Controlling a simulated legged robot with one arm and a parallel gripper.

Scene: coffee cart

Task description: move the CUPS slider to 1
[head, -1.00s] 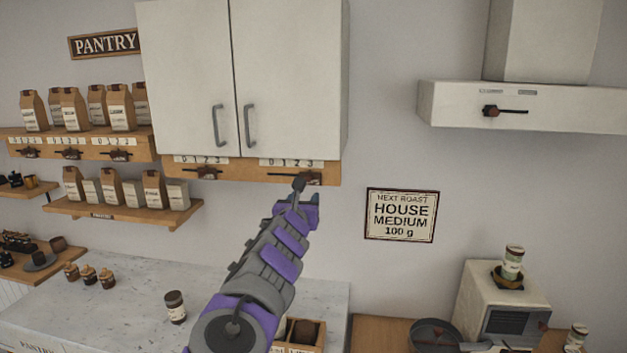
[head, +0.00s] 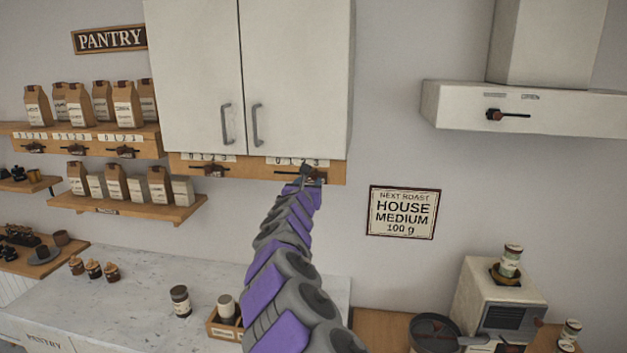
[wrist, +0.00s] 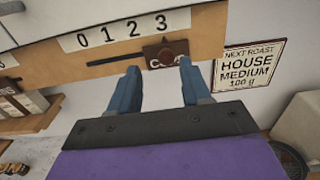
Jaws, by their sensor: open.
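The slider's dark brown knob (wrist: 165,53) sits at the right end of its dark slot (wrist: 115,60), below the 3 on a 0 1 2 3 scale (wrist: 122,31) in the wrist view. A label under the knob starts with C; the knob hides the rest. My gripper (wrist: 159,66) is open, its two blue fingers on either side of the knob's lower area, and I cannot tell whether they touch it. In the head view my gripper (head: 310,180) is at the wooden rail (head: 256,170) under the cabinet and largely covers this slider.
A second slider (head: 212,170) is on the same rail to the left. White cabinet doors (head: 195,75) are above. The roast sign (head: 403,212) hangs to the right. A counter (head: 130,295) with jars lies below.

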